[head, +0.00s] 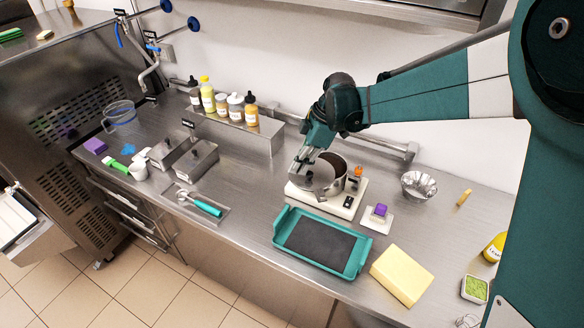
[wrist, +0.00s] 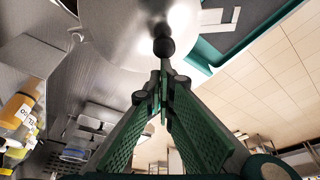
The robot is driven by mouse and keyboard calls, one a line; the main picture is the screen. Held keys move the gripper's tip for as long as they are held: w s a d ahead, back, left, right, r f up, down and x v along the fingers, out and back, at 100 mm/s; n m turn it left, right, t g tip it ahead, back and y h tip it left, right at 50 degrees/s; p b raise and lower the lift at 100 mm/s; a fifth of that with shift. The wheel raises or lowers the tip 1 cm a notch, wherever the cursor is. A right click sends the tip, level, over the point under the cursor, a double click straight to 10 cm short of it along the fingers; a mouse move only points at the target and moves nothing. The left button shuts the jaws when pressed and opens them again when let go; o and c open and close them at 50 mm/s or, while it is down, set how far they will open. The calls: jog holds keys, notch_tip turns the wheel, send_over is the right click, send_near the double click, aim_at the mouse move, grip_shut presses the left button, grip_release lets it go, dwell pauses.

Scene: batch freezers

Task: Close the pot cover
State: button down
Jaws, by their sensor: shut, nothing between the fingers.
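The steel pot (head: 342,182) stands on a white base plate (head: 345,207) in the middle of the counter. Its round metal cover (head: 316,179) is tilted at the pot's left front, and part of the pot's opening shows beside it. In the wrist view the cover (wrist: 118,30) fills the top, with a dark round knob (wrist: 163,46) facing my gripper. My gripper (head: 303,157) is at the cover's upper left. Its fingertips (wrist: 163,80) are together and empty, close to the knob; I cannot tell whether they touch it.
A teal tray (head: 281,240) lies in front of the pot. A metal bowl (head: 419,185), a small purple block (head: 380,210) and a yellow block (head: 401,276) are to the right. A steel shelf (head: 262,137) with bottles stands behind left. Bare counter lies left of the pot.

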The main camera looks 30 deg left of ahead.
aim_at(310, 173)
jog(key=shift+w+d+n, duration=0.3)
jog(key=shift+d+n, duration=0.3)
jog(key=shift+d, duration=0.1)
jog(key=shift+w+d+b, duration=0.25)
jog(key=shift+d+b, duration=0.05)
jog(key=shift+d, duration=0.2)
jog(key=shift+w+d+b, duration=0.25)
jog(key=shift+d+b, duration=0.05)
jog(key=shift+d, duration=0.15)
jog(key=w+d+b, duration=0.1)
jog(key=w+d, duration=0.1)
jog(key=shift+w+d, duration=0.3)
jog(key=shift+d, duration=0.1)
jog(key=shift+w+d+b, duration=0.2)
jog(key=shift+w+d, duration=0.25)
jog(key=shift+w, duration=0.25)
jog(key=shift+w+d+b, duration=0.2)
jog(key=shift+w+d, duration=0.25)
jog(key=shift+w, duration=0.25)
jog(key=shift+s, duration=0.1)
